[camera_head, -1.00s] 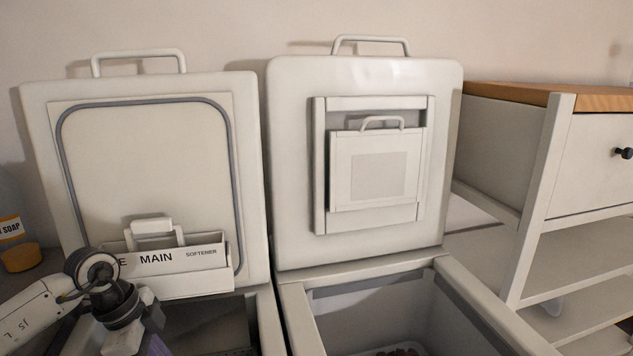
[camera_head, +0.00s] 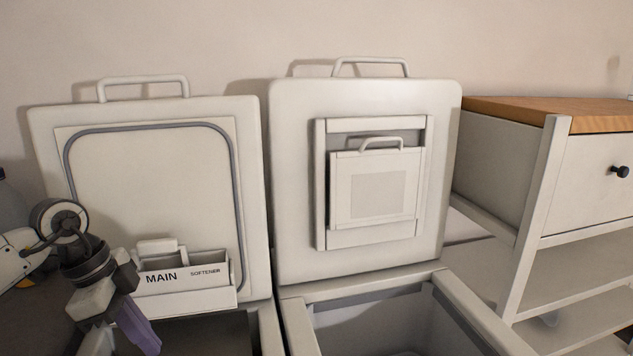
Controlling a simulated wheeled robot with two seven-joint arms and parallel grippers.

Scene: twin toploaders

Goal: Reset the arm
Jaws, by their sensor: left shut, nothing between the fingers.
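My left gripper (camera_head: 142,345) is at the lower left in the head view, its purple-grey fingers pointing down and shut with nothing in them. It hangs in front of the left toploader's drawer, near the opening of the left tub. The left lid (camera_head: 150,190) stands open and upright. Its dispenser drawer (camera_head: 185,284), marked MAIN and SOFTENER, sticks out at the bottom, and my arm hides its left part. The right lid (camera_head: 290,190) also stands open, with a small handled panel (camera_head: 375,190) in a frame. My right gripper is not in view.
The right tub (camera_head: 365,325) is open below its lid. A white cabinet (camera_head: 590,180) with a wooden top (camera_head: 560,112) and a black knob stands at the right, with shelves below. A bottle (camera_head: 12,210) is partly seen at the left edge.

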